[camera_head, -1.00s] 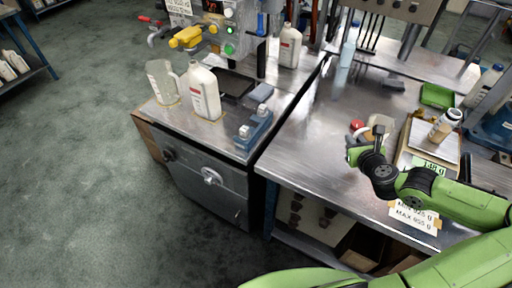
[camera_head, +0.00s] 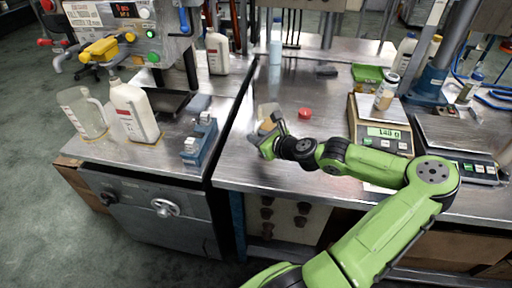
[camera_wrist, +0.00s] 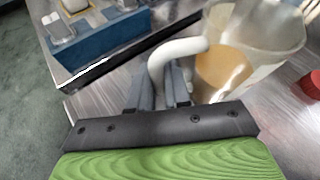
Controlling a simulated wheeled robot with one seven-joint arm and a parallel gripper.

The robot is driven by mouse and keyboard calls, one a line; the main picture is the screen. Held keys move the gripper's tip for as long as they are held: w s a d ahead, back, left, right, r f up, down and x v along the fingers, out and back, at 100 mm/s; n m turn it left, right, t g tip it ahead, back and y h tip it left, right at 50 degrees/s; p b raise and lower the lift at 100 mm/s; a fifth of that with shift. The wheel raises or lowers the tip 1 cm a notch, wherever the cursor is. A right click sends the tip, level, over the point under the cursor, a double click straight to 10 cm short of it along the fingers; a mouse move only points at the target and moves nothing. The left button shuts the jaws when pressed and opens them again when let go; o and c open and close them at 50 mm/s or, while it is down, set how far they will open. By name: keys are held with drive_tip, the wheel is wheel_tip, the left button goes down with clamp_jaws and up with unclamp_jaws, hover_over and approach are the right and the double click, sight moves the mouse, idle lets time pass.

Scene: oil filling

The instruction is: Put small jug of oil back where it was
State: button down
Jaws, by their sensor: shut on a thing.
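The small jug (camera_wrist: 262,32) is a pale, clear-walled vessel with amber oil in it and a white looped handle. My gripper (camera_wrist: 162,88) is shut on that handle, with a finger on each side of it. In the head view the jug (camera_head: 266,112) shows partly behind my gripper (camera_head: 268,136), over the left front part of the right-hand metal table (camera_head: 330,90). It looks roughly upright. I cannot tell whether its base touches the table.
A red cap (camera_head: 305,113) lies right of the jug. A scale (camera_head: 385,130) with a small jar (camera_head: 386,92) stands further right. A blue device (camera_head: 200,140), a white bottle (camera_head: 133,112) and a larger clear jug (camera_head: 82,112) stand on the left cabinet (camera_head: 150,172).

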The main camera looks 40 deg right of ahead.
wheel_tip(320, 180, down, 3)
drive_tip(key=shift+r+b, duration=0.2)
drive_tip(key=shift+b, duration=0.25)
drive_tip(key=shift+r, duration=0.15)
drive_tip(key=c, duration=1.1)
unclamp_jaws()
